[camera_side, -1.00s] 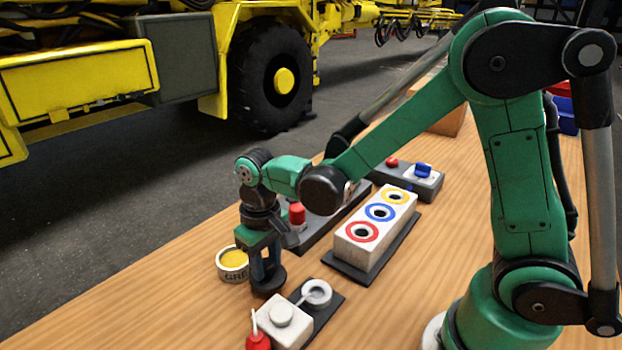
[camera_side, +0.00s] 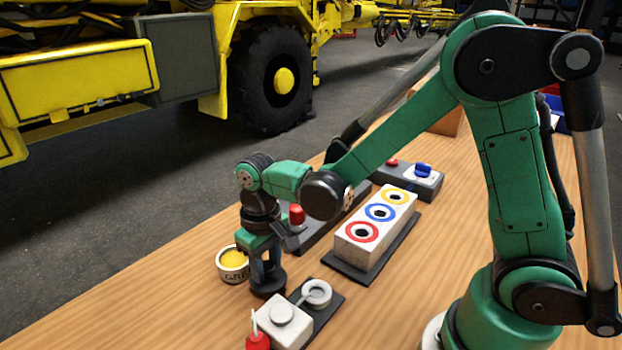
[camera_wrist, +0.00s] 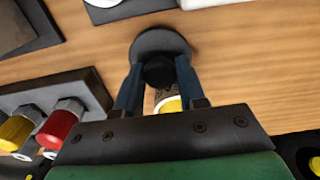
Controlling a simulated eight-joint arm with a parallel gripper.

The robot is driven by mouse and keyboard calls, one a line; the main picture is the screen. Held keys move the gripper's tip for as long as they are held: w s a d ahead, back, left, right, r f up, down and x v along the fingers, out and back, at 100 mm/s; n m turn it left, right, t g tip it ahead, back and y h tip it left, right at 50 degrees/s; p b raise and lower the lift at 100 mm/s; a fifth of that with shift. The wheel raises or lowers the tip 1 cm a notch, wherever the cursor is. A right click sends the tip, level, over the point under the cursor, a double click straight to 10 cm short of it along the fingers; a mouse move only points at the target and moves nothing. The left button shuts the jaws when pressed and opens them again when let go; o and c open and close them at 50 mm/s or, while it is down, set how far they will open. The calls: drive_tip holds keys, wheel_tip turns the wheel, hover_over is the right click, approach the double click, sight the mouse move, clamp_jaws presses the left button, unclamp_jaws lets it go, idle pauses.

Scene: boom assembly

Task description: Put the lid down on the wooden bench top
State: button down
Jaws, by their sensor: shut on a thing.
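The lid is a dark round disc with a black knob on top; it shows in the side view (camera_side: 268,284) and in the wrist view (camera_wrist: 160,42). My gripper (camera_side: 266,268) is shut on the lid's knob, with one finger on each side of it in the wrist view (camera_wrist: 158,75). The lid is level and at or very near the wooden bench top (camera_side: 190,300); I cannot tell whether it touches. An open tin of yellow grease (camera_side: 234,262) stands just left of the lid, partly hidden behind my gripper in the wrist view.
A white block with a cap (camera_side: 284,322) and a grey ring (camera_side: 317,292) on a dark plate are close in front. A red bottle (camera_side: 258,341) is beside them. A white block with coloured rings (camera_side: 375,230) stands to the right. Bare wood lies to the front left.

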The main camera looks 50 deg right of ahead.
drive_tip(key=shift+f, duration=0.25)
drive_tip(key=shift+f, duration=0.55)
drive_tip(key=shift+c, duration=2.1)
unclamp_jaws()
drive_tip(key=shift+r, duration=0.1)
drive_tip(key=shift+r, duration=3.95)
